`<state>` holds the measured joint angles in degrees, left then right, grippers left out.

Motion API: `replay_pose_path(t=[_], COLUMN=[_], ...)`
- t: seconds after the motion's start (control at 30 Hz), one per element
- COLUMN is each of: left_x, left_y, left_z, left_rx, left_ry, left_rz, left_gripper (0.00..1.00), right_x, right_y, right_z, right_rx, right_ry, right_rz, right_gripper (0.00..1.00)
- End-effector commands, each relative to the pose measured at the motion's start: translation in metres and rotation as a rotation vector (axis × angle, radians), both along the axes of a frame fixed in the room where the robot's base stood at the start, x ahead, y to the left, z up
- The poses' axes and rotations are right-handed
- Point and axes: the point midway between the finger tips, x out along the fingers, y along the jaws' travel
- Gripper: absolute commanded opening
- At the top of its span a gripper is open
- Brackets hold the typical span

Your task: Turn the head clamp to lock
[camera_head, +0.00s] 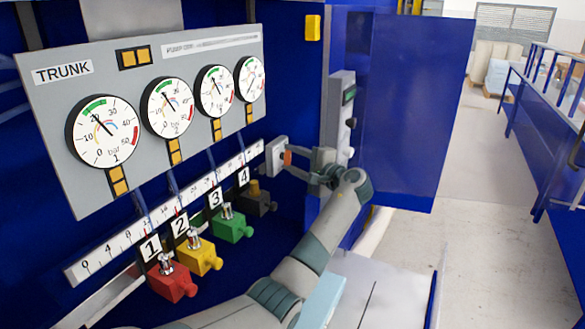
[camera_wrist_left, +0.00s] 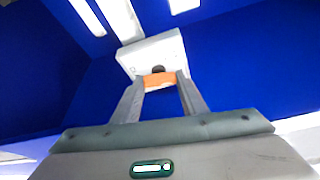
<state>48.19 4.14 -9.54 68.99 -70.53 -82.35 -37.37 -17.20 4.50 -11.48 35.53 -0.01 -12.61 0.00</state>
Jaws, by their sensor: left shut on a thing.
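A light grey box with an orange part, which looks like the head clamp (camera_head: 272,155), is on the blue cabinet's inner wall, right of the gauge panel. In the left wrist view its pale plate (camera_wrist_left: 150,50) shows with a dark round spot near the orange part (camera_wrist_left: 160,80). My left gripper (camera_head: 290,164) reaches it from the right and is shut on the orange part, one finger on each side. In the left wrist view both fingers of my left gripper (camera_wrist_left: 162,90) reach up to it. The clamp's turn angle cannot be read. My right gripper is out of view.
The gauge panel (camera_head: 130,160) marked TRUNK has several round dials. Below are a ruler strip (camera_head: 105,258) and red (camera_head: 172,285), yellow (camera_head: 208,260), green (camera_head: 237,229) and dark valves (camera_head: 263,206). A blue door (camera_head: 415,110) stands open at right.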

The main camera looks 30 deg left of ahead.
Motion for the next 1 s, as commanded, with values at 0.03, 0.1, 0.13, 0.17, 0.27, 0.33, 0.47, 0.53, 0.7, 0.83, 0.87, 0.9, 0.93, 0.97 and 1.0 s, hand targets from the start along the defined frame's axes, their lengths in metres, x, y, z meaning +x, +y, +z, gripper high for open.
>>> replay_pose_path(t=[0.03,0.1,0.13,0.17,0.27,0.33,0.47,0.53,0.7,0.83,0.87,0.9,0.93,0.97,1.0], left_x=[-0.0003,-0.0003,-0.0003,-0.0004,-0.0004,-0.0004,-0.0004,-0.0004,-0.0003,-0.0002,-0.0002,-0.0004,-0.0005,-0.0007,-0.0011], left_y=[0.0,0.0,-0.0001,-0.0001,-0.0001,-0.0001,-0.0001,-0.0002,-0.0001,-0.0001,-0.0002,-0.0007,-0.0011,-0.002,-0.0034], left_z=[-0.0039,-0.003,-0.0027,-0.0024,-0.0018,-0.0017,-0.0019,-0.0019,-0.0014,-0.0009,-0.0008,-0.0006,-0.0004,-0.0003,0.0], left_rx=[-0.001,-0.001,-0.001,0.0,0.0,-0.001,-0.001,-0.001,0.0,0.0,0.0,0.0,0.0,0.0,0.001], left_ry=[-0.009,-0.02,-0.023,-0.025,-0.028,-0.027,-0.027,-0.027,-0.028,-0.028,-0.028,-0.028,-0.028,-0.028,-0.028], left_rz=[0.0,0.0,0.0,0.0,0.0,0.0,0.0,0.0,0.0,0.0,0.0,0.0,0.0,0.0,0.0], left_gripper=[0.17,0.17,0.17,0.17,0.17,0.17,0.17,0.49,0.58,0.58,0.58,0.58,0.58,0.58,0.58], right_x=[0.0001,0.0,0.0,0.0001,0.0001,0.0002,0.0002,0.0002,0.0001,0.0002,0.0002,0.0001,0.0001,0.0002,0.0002], right_y=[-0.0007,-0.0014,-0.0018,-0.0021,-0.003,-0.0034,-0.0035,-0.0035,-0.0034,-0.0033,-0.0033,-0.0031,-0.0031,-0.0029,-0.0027], right_z=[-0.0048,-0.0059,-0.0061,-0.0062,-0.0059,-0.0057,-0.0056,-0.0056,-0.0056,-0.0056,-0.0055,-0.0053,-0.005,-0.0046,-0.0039], right_rx=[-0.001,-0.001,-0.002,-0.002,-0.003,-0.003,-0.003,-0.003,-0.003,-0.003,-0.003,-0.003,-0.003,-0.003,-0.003], right_ry=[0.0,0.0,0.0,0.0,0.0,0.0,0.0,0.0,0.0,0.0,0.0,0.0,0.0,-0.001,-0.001], right_rz=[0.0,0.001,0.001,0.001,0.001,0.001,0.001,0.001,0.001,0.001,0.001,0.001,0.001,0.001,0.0], right_gripper=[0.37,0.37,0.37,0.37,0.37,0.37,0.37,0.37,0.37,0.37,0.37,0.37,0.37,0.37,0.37])
